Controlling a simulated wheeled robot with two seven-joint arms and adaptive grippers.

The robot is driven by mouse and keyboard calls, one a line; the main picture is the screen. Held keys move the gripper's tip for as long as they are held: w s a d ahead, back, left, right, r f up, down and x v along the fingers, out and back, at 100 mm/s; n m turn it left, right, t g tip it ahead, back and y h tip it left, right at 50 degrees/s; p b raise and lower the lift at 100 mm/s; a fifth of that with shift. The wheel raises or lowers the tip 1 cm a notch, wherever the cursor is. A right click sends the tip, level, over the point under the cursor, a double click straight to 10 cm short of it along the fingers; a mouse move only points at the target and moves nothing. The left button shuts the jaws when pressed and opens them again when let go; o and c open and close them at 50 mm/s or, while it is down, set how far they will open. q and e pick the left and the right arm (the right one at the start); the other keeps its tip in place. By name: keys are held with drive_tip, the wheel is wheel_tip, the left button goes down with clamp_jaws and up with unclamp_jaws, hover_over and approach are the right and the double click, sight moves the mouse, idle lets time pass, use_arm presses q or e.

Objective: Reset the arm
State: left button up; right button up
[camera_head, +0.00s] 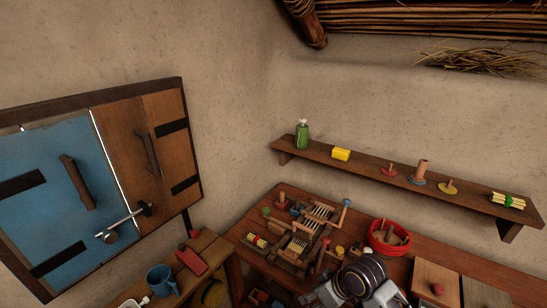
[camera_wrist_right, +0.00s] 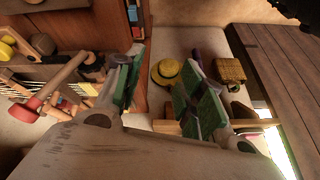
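My right gripper (camera_wrist_right: 162,75) shows in the right wrist view. Its two green-padded fingers stand apart with nothing between them. In the head view, dark and light parts of my arm show at the bottom, in front of the workbench (camera_head: 457,262); the fingertips cannot be made out there. My left gripper is in neither view.
A blue mug (camera_head: 161,280) stands at lower left. A shuttered window (camera_head: 100,180) is left.

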drive_tip(key=shift+s+d+f+m+h, duration=1.4)
drive_tip(key=shift+s+d+m+h, duration=1)
drive_tip(key=shift+s+d, duration=3)
drive_tip(key=s+f+g, duration=0.1)
drive_tip(key=s+f, duration=0.2)
drive_tip(key=f, duration=3.1)
drive_tip(key=s+d+f, duration=0.2)
drive_tip(key=s+f, duration=0.7)
drive_tip(key=s, duration=0.2)
drive_tip(key=s+d+f+g, duration=0.1)
drive_tip(key=s+f, duration=0.9)
drive_tip(key=s, duration=0.1)
drive_tip(key=shift+d+y, duration=0.3)
drive_tip(key=shift+d, duration=0.1)
drive_tip(key=shift+s, duration=0.1)
